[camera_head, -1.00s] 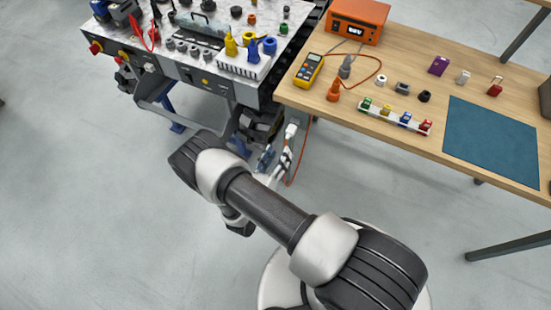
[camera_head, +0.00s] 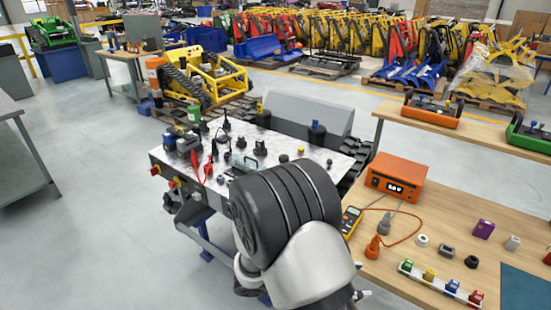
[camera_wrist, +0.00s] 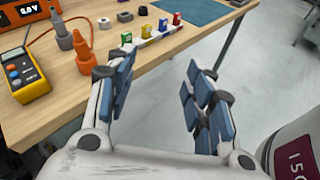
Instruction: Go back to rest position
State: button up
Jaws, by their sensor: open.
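My gripper (camera_wrist: 160,100) shows in the wrist view with its two blue-padded fingers spread apart and nothing between them. It is beside the front edge of the wooden workbench (camera_wrist: 60,115), with grey floor visible between and beyond the fingers. In the head view, my arm fills the lower middle and hides most of the gripper.
The workbench holds an orange power supply (camera_head: 396,176), a yellow multimeter (camera_head: 350,221), orange (camera_head: 373,247) and grey (camera_head: 385,224) connectors, and a strip of coloured blocks (camera_head: 440,281). A tracked carrier (camera_head: 335,160) stands left of it. Floor at left (camera_head: 90,200) is clear.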

jog(key=s+d+r+m+g+y, duration=0.2)
jog(key=s+r+m+g+y, duration=0.1)
jog(key=s+r+m+y, duration=0.55)
jog(key=s+a+r+m+t+y, duration=0.6)
jog(key=s+r+m, duration=0.3)
jog(key=shift+s, duration=0.15)
jog(key=shift+a+r, duration=0.1)
dwell(0.9)
